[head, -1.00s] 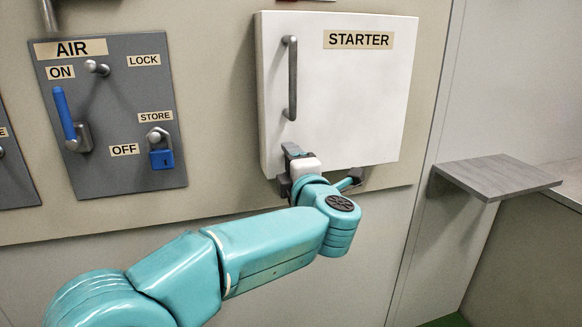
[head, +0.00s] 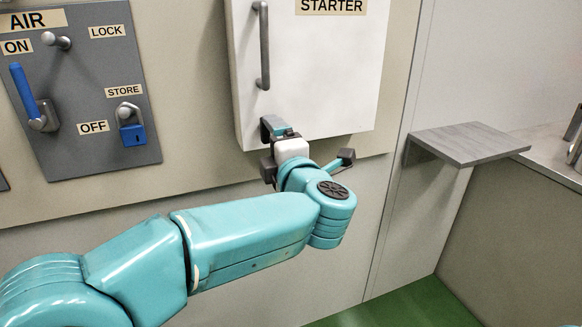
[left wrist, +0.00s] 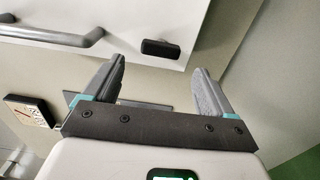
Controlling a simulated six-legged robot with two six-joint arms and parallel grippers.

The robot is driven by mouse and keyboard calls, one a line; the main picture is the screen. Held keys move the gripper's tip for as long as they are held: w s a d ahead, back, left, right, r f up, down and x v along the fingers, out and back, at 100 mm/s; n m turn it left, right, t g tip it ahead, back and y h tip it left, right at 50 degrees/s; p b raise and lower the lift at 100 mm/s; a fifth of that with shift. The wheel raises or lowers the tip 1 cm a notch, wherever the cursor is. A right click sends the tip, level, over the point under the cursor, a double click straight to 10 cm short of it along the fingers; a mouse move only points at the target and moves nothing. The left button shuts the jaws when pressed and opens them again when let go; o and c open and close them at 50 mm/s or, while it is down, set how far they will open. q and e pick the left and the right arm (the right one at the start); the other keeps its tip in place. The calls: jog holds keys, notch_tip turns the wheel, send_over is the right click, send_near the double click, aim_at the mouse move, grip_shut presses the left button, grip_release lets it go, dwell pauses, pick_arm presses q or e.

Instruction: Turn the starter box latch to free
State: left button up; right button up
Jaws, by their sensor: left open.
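The white starter box (head: 310,85), labelled STARTER, hangs on the wall and its door is shut. A dark rounded latch (left wrist: 160,48) sits on the box face near its lower edge in the left wrist view. My gripper covers it in the head view, and I cannot tell which position it is in. My left gripper (head: 306,142) is at the lower part of the box. In the left wrist view its fingers (left wrist: 158,75) are spread and empty, with the latch ahead between them, apart from them. My right gripper is not in view.
A grey bar handle (head: 264,48) stands on the box's left side. The AIR panel (head: 85,90) is to the left, with a blue lever (head: 28,95) and a blue padlock (head: 132,134). A grey shelf (head: 468,143) juts out at the right. Green floor (head: 410,305) shows below.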

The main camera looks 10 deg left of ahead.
pick_arm(q)
jog(key=v, duration=1.1)
